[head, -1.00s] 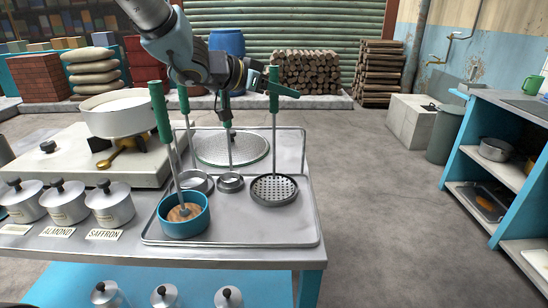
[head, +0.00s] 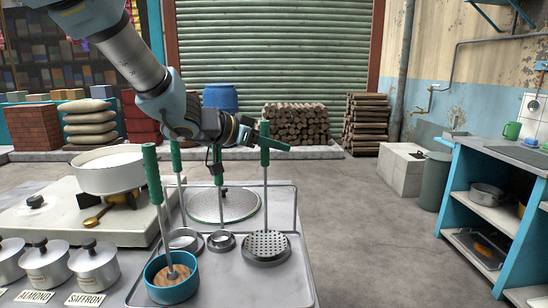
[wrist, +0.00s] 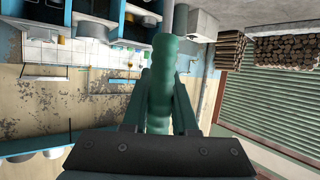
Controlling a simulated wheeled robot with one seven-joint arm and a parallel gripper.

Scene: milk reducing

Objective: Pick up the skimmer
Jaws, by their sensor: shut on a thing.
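The skimmer (head: 267,245) is a round perforated metal disc on a thin upright rod with a green handle, at the right side of the metal tray (head: 290,288). My gripper (head: 268,143) is shut on the upper part of its green handle. In the wrist view the handle (wrist: 161,95) stands between the fingers of my gripper (wrist: 160,100). The disc is low over the tray; I cannot tell whether it touches it.
A round perforated lid (head: 222,206) lies behind. A white pot (head: 108,172) is at left. Open floor lies right.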

